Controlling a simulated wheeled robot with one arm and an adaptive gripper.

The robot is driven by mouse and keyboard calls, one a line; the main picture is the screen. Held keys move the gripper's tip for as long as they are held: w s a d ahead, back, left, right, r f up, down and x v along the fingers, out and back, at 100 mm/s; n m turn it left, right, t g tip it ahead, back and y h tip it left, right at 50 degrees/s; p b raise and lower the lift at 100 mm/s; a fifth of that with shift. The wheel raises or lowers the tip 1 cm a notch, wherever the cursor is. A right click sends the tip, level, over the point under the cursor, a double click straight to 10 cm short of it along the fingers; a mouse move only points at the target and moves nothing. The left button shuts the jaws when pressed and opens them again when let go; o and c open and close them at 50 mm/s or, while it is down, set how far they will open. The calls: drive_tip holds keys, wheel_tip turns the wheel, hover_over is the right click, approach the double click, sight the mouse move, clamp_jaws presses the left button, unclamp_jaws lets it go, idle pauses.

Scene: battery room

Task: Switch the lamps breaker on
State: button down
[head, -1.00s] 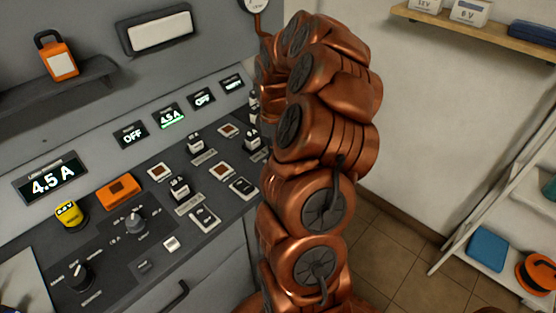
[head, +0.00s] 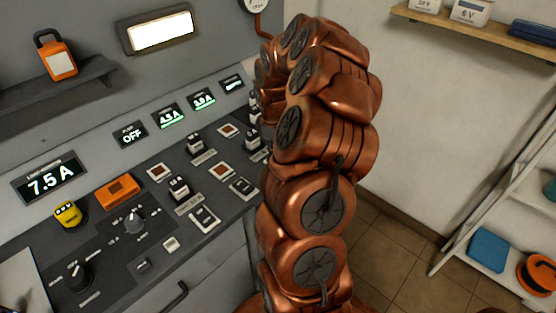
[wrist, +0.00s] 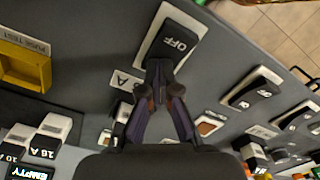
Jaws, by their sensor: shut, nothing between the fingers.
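In the wrist view my gripper (wrist: 158,72) is shut and empty. Its fingertips are at the near edge of a dark breaker rocker (wrist: 174,44) in a white frame, with OFF lettering showing on it. I cannot tell whether they touch. In the head view my arm hides the gripper and this rocker. The wall lamp panel (head: 160,31) glows white. The third small display (head: 203,99) reads about 3.0 A with a green line, and the large load display (head: 50,179) reads 7.5 A.
Two more breaker rockers (head: 205,217) (head: 243,187) sit on the sloped console, near plug-in fuses (head: 179,187) and a rotary knob (head: 135,217). An orange block (head: 118,190) and a yellow fuse (head: 67,213) are at left. A white shelf rack (head: 500,190) stands at right.

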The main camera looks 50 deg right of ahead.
drive_tip(key=shift+r, duration=0.1)
drive_tip(key=shift+r+p, duration=0.65)
drive_tip(key=shift+r, duration=2.75)
